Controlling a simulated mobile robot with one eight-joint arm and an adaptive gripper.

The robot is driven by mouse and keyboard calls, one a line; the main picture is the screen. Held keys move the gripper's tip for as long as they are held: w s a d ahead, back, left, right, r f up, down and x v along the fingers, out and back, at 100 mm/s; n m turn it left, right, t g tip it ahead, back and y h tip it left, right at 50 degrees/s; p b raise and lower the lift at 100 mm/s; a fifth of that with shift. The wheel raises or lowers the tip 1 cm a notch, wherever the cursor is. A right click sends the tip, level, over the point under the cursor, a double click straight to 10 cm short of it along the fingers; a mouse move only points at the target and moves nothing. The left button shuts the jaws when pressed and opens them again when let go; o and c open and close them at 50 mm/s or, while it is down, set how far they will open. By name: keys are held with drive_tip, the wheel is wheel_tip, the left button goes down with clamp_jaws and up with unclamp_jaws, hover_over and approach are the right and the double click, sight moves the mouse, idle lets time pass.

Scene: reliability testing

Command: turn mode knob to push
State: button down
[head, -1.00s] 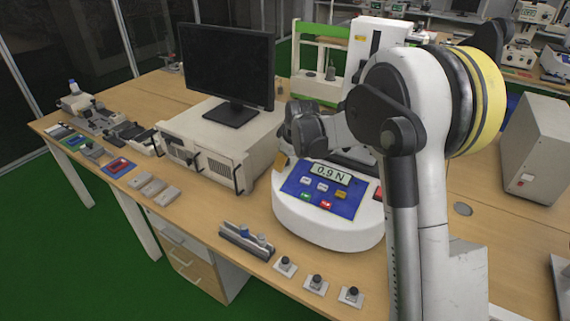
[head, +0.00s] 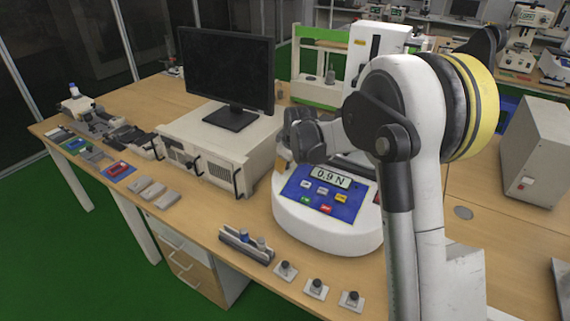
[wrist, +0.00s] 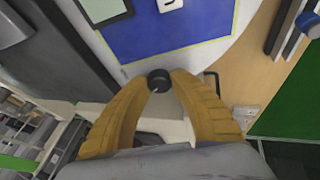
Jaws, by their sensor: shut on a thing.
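The test machine (head: 330,239) is a white rounded base with a blue panel (head: 323,192) and a display (head: 331,176) reading 0.9 N. In the wrist view a small black round knob (wrist: 158,80) with a light pointer line sits on the machine's white surface. My gripper (wrist: 158,88) has two yellow-brown fingers, one on each side of the knob, closed onto it. In the head view my gripper (head: 281,160) is at the left side of the machine, and the knob is hidden there. The mode labels around the knob cannot be read.
A beige instrument box (head: 215,150) carrying a monitor (head: 228,70) stands left of the machine. Several small black-knobbed plates (head: 316,288) and a rail fixture (head: 246,245) lie along the table's front edge. A grey box (head: 533,150) stands at the right.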

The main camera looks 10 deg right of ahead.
drive_tip(key=m+h, duration=0.1)
drive_tip(key=m, duration=0.2)
drive_tip(key=m+t+h, duration=0.1)
drive_tip(key=m, duration=0.2)
drive_tip(key=m+h, duration=0.1)
drive_tip(key=m, duration=0.2)
drive_tip(key=m+h, duration=0.1)
drive_tip(key=m, duration=0.1)
drive_tip(key=shift+m, duration=0.4)
idle(0.4)
drive_tip(key=c, duration=1.1)
unclamp_jaws()
